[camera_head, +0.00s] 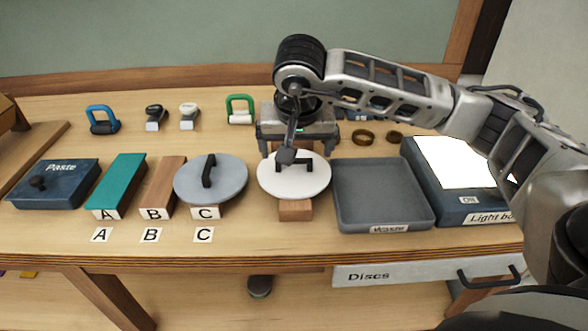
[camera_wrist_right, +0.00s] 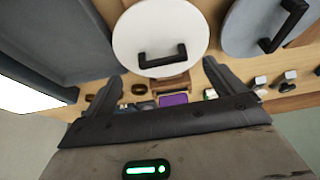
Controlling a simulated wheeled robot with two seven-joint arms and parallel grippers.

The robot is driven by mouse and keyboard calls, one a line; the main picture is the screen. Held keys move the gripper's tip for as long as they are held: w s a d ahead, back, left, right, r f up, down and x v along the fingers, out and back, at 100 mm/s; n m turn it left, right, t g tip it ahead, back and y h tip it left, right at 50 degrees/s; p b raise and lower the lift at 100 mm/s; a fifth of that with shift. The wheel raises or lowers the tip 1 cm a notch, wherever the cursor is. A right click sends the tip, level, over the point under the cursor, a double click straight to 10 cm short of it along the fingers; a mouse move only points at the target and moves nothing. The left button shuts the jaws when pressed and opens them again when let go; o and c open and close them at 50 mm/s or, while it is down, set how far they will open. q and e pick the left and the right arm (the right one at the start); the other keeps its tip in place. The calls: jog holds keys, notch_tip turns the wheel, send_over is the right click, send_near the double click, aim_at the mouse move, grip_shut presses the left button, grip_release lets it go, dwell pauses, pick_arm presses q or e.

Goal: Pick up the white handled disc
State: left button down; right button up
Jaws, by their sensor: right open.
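The white handled disc (camera_head: 293,182) is a round white plate with a black bar handle, lying on a wooden block at the middle of the table. In the right wrist view the white disc (camera_wrist_right: 160,32) and its handle (camera_wrist_right: 162,58) show just beyond my fingers. My right gripper (camera_head: 292,155) is over the back part of this disc, near its handle; the contact is hard to tell in the head view. In the right wrist view my right gripper (camera_wrist_right: 168,88) has its fingers wide apart with nothing between them. My left gripper is in neither view.
A grey-blue handled disc (camera_head: 228,186) lies left of the white disc, on the block marked C. The grey waste tray (camera_head: 382,222) is close on the right, with the light box (camera_head: 440,205) beyond. Small handled tools and rings (camera_head: 362,137) stand behind.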

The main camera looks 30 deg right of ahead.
aim_at(294, 166)
jog(key=shift+p+x, duration=0.55)
jog(key=shift+x, duration=2.1)
jog(key=shift+w+a+r, duration=0.1)
jog(key=shift+w, duration=0.1)
jog(key=c, duration=1.2)
